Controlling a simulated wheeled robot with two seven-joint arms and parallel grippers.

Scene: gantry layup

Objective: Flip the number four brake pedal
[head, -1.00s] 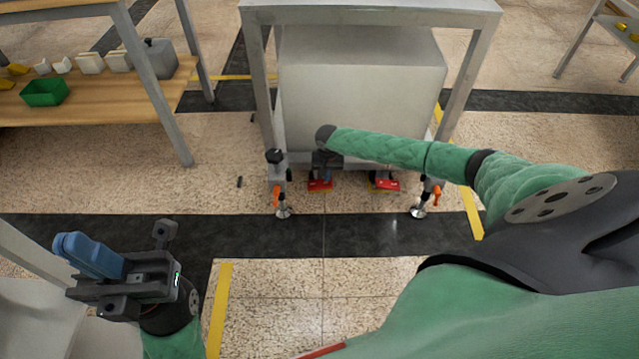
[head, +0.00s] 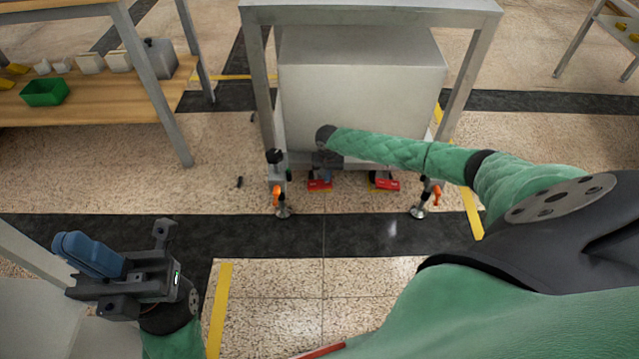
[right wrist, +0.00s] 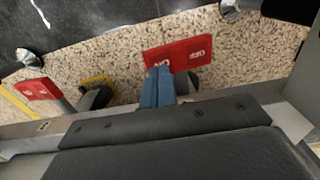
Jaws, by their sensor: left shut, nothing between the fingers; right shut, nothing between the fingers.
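Two red brake pedals show low on the gantry's near side, a left one (head: 319,185) and a right one (head: 385,184). I see no number on either. In the right wrist view, one red pedal with white lettering (right wrist: 188,53) lies just beyond my right gripper (right wrist: 157,86), and another red pedal (right wrist: 37,89) is further left. The right gripper's blue fingers are shut and empty, their tips at the nearer pedal's edge; I cannot tell if they touch. In the head view this gripper (head: 325,175) is by the left pedal. My left gripper (head: 78,248) is shut and empty, away from the gantry.
The gantry frame (head: 370,8) stands around a large grey box (head: 360,90). Levelling feet with orange handles (head: 276,197) flank the pedals. A wooden bench (head: 110,107) with a green bin (head: 45,92) is at the left. The floor in front is clear.

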